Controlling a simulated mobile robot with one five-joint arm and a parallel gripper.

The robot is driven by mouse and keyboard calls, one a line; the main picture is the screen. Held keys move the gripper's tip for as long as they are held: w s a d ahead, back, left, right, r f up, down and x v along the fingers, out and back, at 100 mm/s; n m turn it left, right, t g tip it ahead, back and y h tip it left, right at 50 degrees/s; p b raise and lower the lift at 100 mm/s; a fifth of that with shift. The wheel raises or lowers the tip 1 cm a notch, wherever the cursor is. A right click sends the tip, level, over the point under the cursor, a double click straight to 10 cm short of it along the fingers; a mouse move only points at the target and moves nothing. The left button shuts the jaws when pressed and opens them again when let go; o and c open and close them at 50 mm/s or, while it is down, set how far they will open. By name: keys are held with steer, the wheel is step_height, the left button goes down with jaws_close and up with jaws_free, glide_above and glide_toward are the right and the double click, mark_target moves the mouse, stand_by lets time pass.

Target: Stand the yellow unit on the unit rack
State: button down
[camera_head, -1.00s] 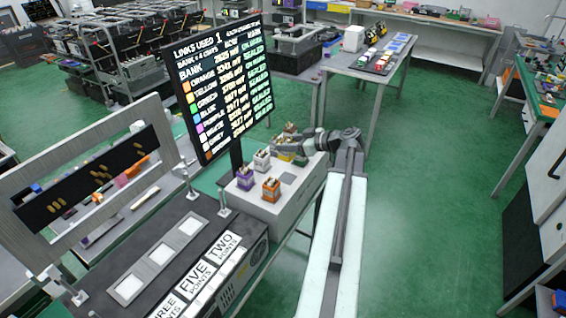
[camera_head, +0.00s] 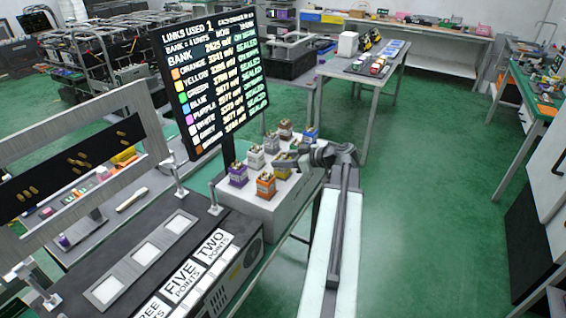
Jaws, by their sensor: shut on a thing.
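My gripper (camera_head: 287,160) reaches in from the right over the light grey box (camera_head: 287,199) that carries several coloured units. It is shut on the yellow unit (camera_head: 283,168), which is partly hidden by the jaws. I cannot tell whether the unit touches the box top. An orange unit (camera_head: 266,187) and a purple unit (camera_head: 238,174) stand at the near side. A white unit (camera_head: 256,157) stands to the left, and a blue unit (camera_head: 310,133) and a brown unit (camera_head: 285,130) farther back. Which surface is the unit rack is not clear.
A scoreboard screen (camera_head: 212,82) stands left behind the box. A dark console (camera_head: 140,258) with white number cards lies at the near left. Green floor (camera_head: 430,200) is clear on the right.

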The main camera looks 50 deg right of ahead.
steer(key=shift+f, duration=0.2)
steer(key=c, duration=0.8)
jaws_free()
steer(key=shift+r, duration=0.1)
steer(key=shift+o, duration=0.2)
steer(key=shift+s+r, duration=0.1)
steer(key=shift+r, duration=0.2)
steer(key=p+v, duration=0.4)
steer(key=v, duration=0.7)
steer(key=shift+s+p, duration=0.35)
steer(key=shift+s, duration=0.05)
steer(key=shift+d, duration=0.15)
